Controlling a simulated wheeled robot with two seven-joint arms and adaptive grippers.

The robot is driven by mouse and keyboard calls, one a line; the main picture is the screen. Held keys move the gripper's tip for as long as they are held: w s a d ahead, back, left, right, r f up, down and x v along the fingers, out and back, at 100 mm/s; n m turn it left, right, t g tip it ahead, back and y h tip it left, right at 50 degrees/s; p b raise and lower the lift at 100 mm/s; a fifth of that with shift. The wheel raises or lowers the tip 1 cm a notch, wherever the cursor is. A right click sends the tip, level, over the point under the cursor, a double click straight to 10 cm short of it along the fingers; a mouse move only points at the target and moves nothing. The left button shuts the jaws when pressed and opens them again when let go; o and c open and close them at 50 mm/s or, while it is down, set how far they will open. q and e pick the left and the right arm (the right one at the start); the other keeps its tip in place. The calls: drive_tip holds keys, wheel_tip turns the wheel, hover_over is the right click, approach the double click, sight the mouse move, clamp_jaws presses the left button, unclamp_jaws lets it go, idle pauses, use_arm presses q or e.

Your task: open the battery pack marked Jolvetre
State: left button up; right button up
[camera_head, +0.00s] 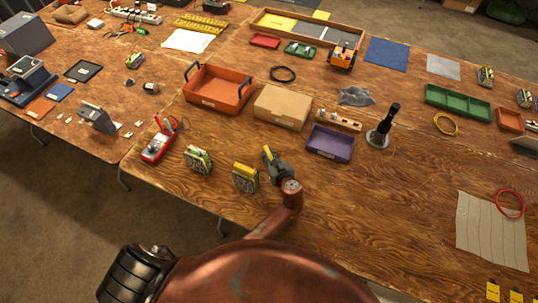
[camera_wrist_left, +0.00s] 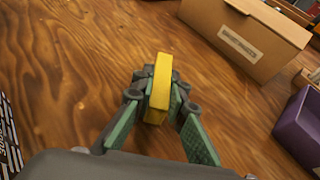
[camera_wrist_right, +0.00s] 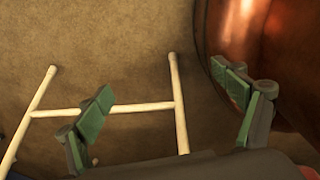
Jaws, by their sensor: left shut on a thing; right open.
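My left gripper (camera_head: 268,157) is shut on a small yellow piece (camera_wrist_left: 159,88), which looks like a flat cover or lid. It holds this piece over the table, apart from the packs. A battery pack (camera_head: 245,178) with a yellow top stands just left of the gripper in the head view. A second pack (camera_head: 198,160) stands further left; I cannot tell whether its top is covered. The names on both packs are too small to read. A printed dark edge (camera_wrist_left: 9,140) shows at the left of the left wrist view. My right gripper (camera_wrist_right: 168,88) is open and empty above the floor.
A cardboard box (camera_head: 283,106) and a purple bin (camera_head: 330,143) stand behind the left gripper. A red meter (camera_head: 157,147) lies left of the packs, and an orange tray (camera_head: 218,92) stands further back. Bare wood lies to the right.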

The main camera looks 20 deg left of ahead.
use_arm(q)
drive_tip(key=o, duration=0.8)
drive_tip(key=shift+f, duration=0.15)
